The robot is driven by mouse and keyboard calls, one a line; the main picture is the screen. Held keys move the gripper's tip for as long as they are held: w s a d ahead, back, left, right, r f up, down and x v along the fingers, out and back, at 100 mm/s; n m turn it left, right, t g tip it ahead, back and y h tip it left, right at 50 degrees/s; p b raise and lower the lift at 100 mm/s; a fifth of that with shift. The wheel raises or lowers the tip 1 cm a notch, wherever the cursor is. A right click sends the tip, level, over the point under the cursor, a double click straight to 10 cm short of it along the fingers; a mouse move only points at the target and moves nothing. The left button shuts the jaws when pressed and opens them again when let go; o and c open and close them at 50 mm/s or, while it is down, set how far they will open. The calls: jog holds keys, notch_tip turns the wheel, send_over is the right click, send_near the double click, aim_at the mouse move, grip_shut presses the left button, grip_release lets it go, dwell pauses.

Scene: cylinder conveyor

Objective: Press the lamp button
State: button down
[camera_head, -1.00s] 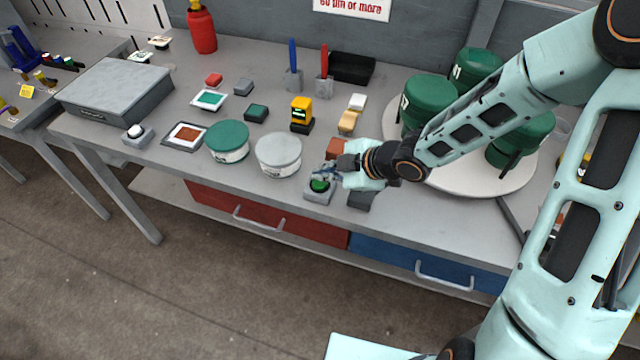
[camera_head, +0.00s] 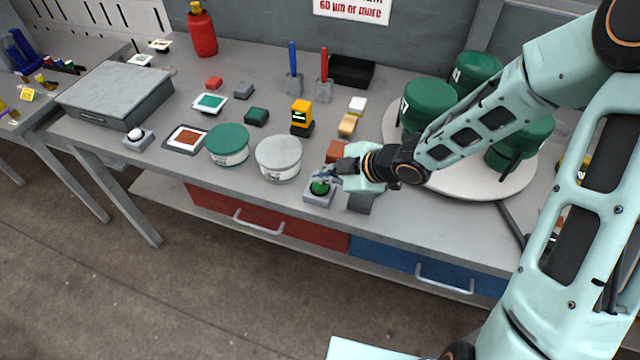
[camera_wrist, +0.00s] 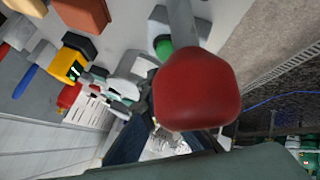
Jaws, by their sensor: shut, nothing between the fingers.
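A green round button (camera_head: 319,189) sits on a small grey box at the table's front edge in the head view. It also shows in the wrist view (camera_wrist: 164,48), partly covered. A second box with a white round button (camera_head: 135,133) is at the table's left end. No label tells which one is the lamp button. My gripper (camera_head: 322,178) is shut and empty, its fingertips over the green button. I cannot tell whether they touch it. In the wrist view a large red rounded thing (camera_wrist: 195,90) hides the fingertips.
A dark grey block (camera_head: 361,202) stands just right of the green button, under my gripper. A white turntable (camera_head: 470,185) with green canisters is at the right. A yellow device (camera_head: 301,113) stands behind.

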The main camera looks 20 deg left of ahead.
jog(key=shift+f, duration=0.1)
jog(key=shift+f+b, duration=0.35)
jog(key=shift+b, duration=0.05)
